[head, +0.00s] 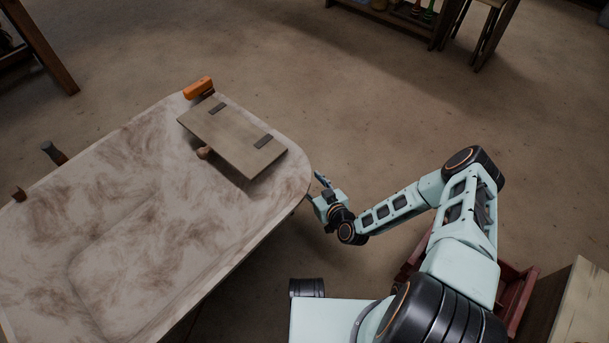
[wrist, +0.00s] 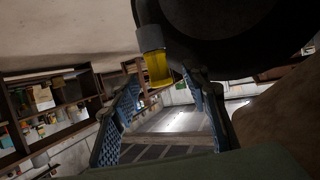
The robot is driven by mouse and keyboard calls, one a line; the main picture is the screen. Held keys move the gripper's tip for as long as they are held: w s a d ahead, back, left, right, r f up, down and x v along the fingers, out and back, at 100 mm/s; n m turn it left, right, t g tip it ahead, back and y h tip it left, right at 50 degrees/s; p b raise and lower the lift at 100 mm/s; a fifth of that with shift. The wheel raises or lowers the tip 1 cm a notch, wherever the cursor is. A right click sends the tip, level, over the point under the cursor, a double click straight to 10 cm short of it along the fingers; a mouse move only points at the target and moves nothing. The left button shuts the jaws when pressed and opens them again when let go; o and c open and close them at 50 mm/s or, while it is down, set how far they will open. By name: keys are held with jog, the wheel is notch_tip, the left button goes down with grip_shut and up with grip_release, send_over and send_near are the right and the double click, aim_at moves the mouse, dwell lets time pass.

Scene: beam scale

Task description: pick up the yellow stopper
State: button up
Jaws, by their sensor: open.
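In the wrist view a yellow piece (wrist: 157,70), which looks like the stopper, hangs below a grey collar (wrist: 150,38) beside a large dark rounded shape. It shows at the far end of the gap between my fingers, in line with the tips. I cannot tell how far beyond them it is, and no contact is clear. My gripper (wrist: 163,88) is open with nothing between its fingers. In the head view my gripper (head: 316,188) is just off the right corner of the table (head: 120,220). I cannot make out the yellow piece in that view.
An orange object (head: 198,88) sits at the back edge. A brown knob (head: 204,153) is by the board. The dark rounded shape (wrist: 230,35) fills the wrist view's upper right.

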aim_at(304, 168)
jog(key=b+x, duration=0.2)
jog(key=x, duration=0.3)
jog(key=shift+w+r, duration=0.15)
jog(key=shift+w, duration=0.1)
jog(key=c, duration=1.1)
jog(key=shift+r, duration=0.2)
jog(key=shift+c, duration=0.2)
jog(key=shift+r, duration=0.25)
notch_tip(304, 168, up, 2)
jog(key=shift+r+p, duration=0.1)
jog(key=shift+p, duration=0.65)
jog(key=s+d+r+p, duration=0.5)
jog(key=s+r, duration=0.5)
jog(key=s, duration=0.3)
